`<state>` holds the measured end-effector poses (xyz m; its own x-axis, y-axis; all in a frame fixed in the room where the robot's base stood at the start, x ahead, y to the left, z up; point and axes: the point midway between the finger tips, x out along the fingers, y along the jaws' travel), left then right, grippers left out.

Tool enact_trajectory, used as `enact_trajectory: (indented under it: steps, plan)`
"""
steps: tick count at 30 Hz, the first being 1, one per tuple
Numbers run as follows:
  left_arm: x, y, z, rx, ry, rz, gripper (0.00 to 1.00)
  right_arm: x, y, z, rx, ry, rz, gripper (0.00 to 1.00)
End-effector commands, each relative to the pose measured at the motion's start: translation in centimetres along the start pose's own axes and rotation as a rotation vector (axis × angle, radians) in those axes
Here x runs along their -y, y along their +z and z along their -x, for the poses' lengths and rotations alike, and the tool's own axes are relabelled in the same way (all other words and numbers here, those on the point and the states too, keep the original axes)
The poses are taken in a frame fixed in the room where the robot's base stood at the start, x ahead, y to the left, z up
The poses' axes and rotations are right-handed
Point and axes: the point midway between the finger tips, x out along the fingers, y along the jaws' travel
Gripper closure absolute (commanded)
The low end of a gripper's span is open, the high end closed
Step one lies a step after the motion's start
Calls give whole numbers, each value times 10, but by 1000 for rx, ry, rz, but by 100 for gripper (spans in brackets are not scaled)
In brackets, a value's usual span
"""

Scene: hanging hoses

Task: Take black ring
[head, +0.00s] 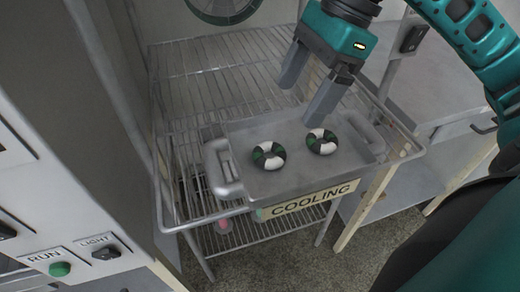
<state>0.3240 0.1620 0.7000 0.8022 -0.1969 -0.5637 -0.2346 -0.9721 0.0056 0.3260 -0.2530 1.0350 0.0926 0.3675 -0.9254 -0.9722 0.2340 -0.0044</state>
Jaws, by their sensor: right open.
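Two small rings lie on a grey metal tray (290,181); both are patterned in dark green or black and white. The left ring (272,163) is near the tray's middle-left, and the right ring (327,147) is a little farther back. I see no plain black ring. My right gripper (299,103) comes down from the top, with its two grey fingers apart and nothing between them. Its nearer fingertip is just behind the right ring in the picture; I cannot tell its height above the tray. My left gripper is not in view.
The tray has raised handles at both ends and stands on a wire rack (200,88) with a COOLING sign (305,199) in front. A panel with a green RUN button (60,269) and a LIGHT switch (106,253) is at left. A grey bench (440,85) is at right.

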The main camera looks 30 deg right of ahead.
Motion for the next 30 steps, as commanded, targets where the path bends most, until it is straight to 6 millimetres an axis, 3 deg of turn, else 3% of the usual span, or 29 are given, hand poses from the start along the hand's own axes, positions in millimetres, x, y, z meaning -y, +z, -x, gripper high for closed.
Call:
enact_trajectory:
  steps: [1, 6, 14, 21, 30]
  plan:
    - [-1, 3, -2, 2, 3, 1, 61, -1, -1, -14, 0, 7, 0, 14]
    - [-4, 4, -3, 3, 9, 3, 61, -1, 0, -42, 2, 7, -1, 14]
    - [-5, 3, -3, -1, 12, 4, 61, -2, 0, -62, 4, 6, -2, 14]
    - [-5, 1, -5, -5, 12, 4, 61, -4, 1, -98, 5, 7, -2, 14]
    - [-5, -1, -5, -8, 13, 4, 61, -4, 1, -105, 4, 3, -2, 14]
